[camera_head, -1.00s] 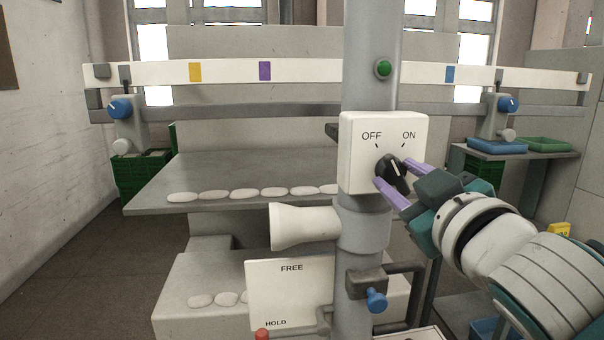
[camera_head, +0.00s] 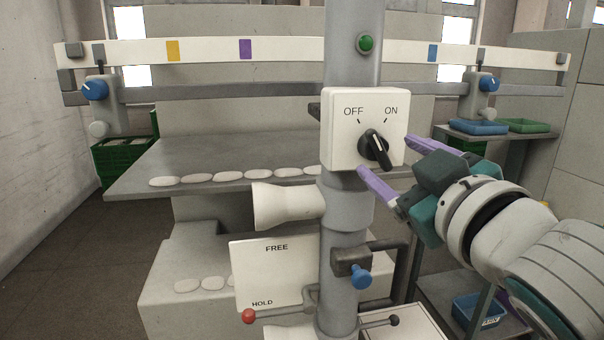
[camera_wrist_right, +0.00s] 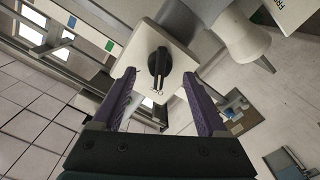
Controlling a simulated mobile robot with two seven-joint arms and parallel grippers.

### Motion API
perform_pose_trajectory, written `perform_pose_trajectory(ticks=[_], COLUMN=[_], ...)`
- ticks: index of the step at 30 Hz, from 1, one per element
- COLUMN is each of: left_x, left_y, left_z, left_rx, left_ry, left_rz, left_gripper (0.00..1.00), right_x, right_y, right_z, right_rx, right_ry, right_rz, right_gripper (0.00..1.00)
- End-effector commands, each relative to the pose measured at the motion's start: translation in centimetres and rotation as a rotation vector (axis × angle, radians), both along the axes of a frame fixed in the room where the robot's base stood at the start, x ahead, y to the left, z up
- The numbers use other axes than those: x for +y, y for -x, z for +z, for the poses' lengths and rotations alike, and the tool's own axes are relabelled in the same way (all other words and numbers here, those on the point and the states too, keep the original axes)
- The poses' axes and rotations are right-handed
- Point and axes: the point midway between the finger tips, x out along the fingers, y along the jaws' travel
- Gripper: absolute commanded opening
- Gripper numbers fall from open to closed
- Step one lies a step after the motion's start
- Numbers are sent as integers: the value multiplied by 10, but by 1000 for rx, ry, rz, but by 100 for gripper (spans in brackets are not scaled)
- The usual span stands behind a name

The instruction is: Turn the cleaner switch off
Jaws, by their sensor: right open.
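The cleaner switch is a black knob (camera_head: 375,147) on a white box (camera_head: 340,150) marked OFF and ON, fixed to a grey column. In the head view the knob's light pointer line leans up and left, towards the OFF mark. My right gripper (camera_head: 388,155) has purple fingers, open and apart from the knob, just in front of it and to its right. In the right wrist view the knob (camera_wrist_right: 158,65) shows beyond and between the open fingertips, with nothing held. My left gripper is not in view.
A green button (camera_head: 366,43) sits higher on the column (camera_head: 346,205). Below the box are a white funnel (camera_head: 285,204), a FREE/HOLD plate (camera_head: 268,270), a red-ended lever (camera_head: 249,316) and a blue knob (camera_head: 361,277).

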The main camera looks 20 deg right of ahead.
Motion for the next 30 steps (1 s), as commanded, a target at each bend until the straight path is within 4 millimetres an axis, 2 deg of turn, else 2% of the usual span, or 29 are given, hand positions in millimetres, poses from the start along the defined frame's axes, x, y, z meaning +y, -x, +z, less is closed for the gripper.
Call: perform_pose_trajectory(ticks=[6,12,30], left_x=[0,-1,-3], left_y=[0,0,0], left_z=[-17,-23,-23], left_rx=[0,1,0], left_ry=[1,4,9], left_rz=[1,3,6], left_gripper=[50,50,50], right_x=[10,15,15], right_y=[41,62,66], right_z=[-4,-2,-2], right_rx=[2,1,7], right_ry=[-2,-1,-5], right_rz=[0,0,-2], right_gripper=[75,75,75])
